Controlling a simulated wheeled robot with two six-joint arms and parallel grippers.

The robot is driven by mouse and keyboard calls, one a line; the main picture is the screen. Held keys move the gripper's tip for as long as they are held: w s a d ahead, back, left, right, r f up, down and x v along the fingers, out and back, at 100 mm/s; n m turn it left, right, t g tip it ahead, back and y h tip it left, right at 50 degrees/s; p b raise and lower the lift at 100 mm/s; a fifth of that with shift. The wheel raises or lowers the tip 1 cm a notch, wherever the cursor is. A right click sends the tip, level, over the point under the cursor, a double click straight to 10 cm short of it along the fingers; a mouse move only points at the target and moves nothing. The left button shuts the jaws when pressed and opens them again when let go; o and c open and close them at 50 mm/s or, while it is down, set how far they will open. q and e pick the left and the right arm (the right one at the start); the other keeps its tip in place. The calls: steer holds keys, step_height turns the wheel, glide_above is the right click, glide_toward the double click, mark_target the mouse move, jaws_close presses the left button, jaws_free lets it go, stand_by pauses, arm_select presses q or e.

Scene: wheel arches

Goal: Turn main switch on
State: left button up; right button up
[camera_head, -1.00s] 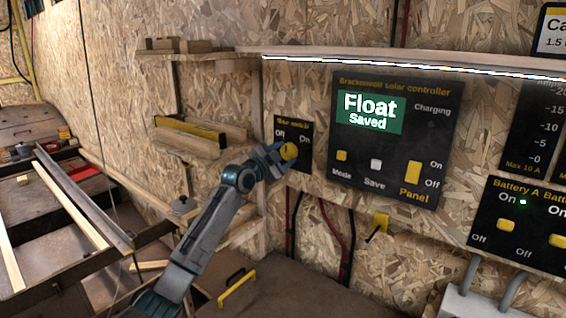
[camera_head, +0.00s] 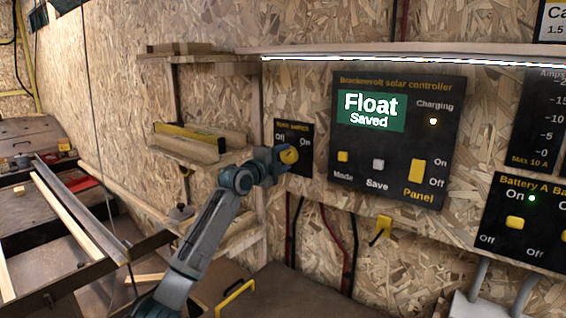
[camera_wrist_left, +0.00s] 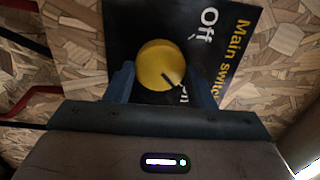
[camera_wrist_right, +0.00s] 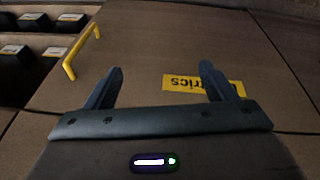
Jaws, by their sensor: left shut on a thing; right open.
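The main switch is a black panel (camera_head: 307,132) with "Off" at left and "On" at right. Its round yellow knob (camera_head: 289,156) also shows in the left wrist view (camera_wrist_left: 158,62), where its dark mark points at the partly hidden "On" label. My left gripper (camera_head: 280,158) is shut on the knob; in the left wrist view its fingers (camera_wrist_left: 162,84) lie on either side of it. My right gripper (camera_wrist_right: 160,82) is open and empty in the right wrist view, above a brown surface with a yellow label. It is not in the head view.
The solar controller (camera_head: 395,186) is right of the switch, reading "Float Saved", its Charging lamp lit. The battery panel (camera_head: 515,245) is at the far right. A wooden shelf (camera_head: 190,146) with a yellow level is at left.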

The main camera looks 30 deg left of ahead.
arm_select(q)
steer(key=shift+f+m, duration=0.1)
steer(key=shift+m, duration=0.2)
arm_select(e)
steer(key=shift+r, duration=0.4)
arm_select(q)
steer(key=o, duration=1)
steer(key=shift+c, duration=0.2)
steer(key=shift+s, duration=0.1)
steer(key=shift+s+a, duration=0.1)
steer(key=shift+s, duration=0.2)
steer(key=s+b, duration=0.2)
steer(key=s, duration=0.8)
steer(key=shift+a+f, duration=0.15)
steer(key=shift+a, duration=0.2)
arm_select(e)
steer(key=v, duration=0.6)
steer(key=shift+t, duration=0.3)
steer(key=shift+w+a, duration=0.1)
steer(key=shift+a, duration=0.05)
